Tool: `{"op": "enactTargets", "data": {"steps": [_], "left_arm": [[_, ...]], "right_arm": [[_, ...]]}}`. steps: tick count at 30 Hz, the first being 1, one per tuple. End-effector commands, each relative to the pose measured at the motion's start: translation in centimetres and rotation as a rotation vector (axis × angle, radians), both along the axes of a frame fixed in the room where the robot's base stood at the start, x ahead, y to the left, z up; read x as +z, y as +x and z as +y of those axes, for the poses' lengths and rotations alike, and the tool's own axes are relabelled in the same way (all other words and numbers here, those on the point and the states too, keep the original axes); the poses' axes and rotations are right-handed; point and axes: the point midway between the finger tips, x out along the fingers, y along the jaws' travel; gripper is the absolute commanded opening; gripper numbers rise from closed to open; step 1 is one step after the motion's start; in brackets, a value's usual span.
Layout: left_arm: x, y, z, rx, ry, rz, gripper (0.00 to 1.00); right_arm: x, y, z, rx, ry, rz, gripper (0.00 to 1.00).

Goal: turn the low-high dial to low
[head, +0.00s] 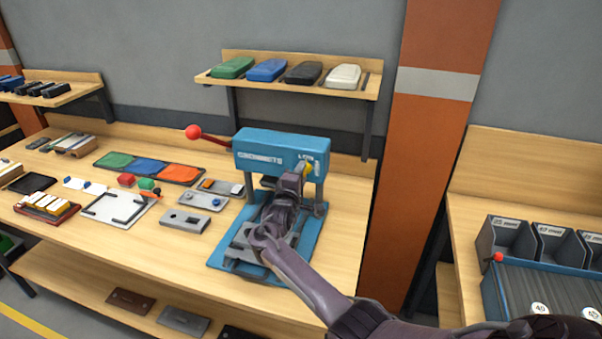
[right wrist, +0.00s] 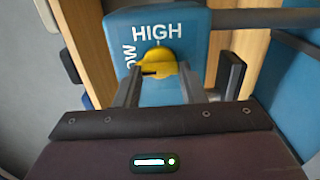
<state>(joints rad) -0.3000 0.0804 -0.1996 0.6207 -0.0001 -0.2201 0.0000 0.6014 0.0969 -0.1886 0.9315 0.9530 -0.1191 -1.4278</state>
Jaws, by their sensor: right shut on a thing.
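The dial also shows as a small yellow spot in the head view (head: 309,168). My right gripper (right wrist: 160,72) is at the dial, with its two grey fingers on either side of the knob, shut on it. A dark slot shows on the knob's lower left; I cannot tell which label the dial points to. My left gripper is not in view.
The machine has a lever with a red ball (head: 193,132) at its left and a blue base (head: 222,256). Trays and small parts lie left on the wooden bench (head: 340,215). A shelf (head: 300,84) with coloured cases hangs above. An orange pillar (head: 420,150) stands right.

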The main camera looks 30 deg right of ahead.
Motion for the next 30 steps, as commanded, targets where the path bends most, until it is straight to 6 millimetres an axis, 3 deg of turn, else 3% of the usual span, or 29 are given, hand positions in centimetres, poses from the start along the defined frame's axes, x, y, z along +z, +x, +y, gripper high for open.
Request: {"op": "enactTargets", "data": {"steps": [11,12,17,30], "left_arm": [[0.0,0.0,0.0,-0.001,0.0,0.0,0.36],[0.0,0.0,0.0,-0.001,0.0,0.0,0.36],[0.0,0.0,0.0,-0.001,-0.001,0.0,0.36],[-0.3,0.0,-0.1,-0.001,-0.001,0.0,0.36]], "right_arm": [[-0.2,0.0,0.0,0.001,-0.004,0.009,0.14],[-0.2,0.0,0.0,0.001,-0.004,0.009,0.38],[-0.2,0.0,0.0,0.001,-0.003,0.008,0.58],[-0.3,-0.8,1.0,0.003,-0.003,0.005,0.58]]}}
